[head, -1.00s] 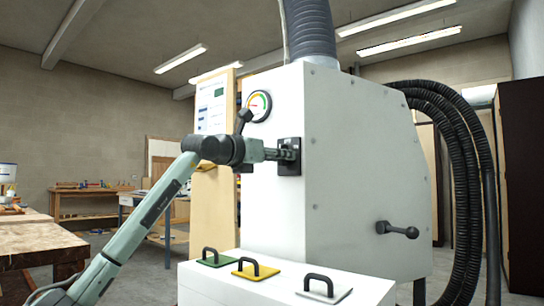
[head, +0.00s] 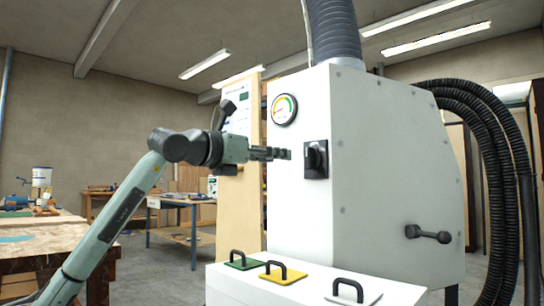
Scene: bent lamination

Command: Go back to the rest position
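My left arm rises from the lower left, and my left gripper (head: 284,154) points right at the white machine (head: 375,180). Its fingers look close together, but the side view does not show whether they are fully shut. The gripper is apart from the black rotary switch (head: 316,159) on the machine's front, a short way to its left. A round gauge (head: 284,110) with a coloured scale sits above. My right gripper is not in the picture.
A white ledge with a green (head: 241,263), a yellow (head: 283,275) and a white handled plate (head: 354,294) stands below. A black lever (head: 427,234) sticks out on the machine's right side. Black hoses (head: 500,150) hang at right. Workbenches (head: 60,245) stand at left.

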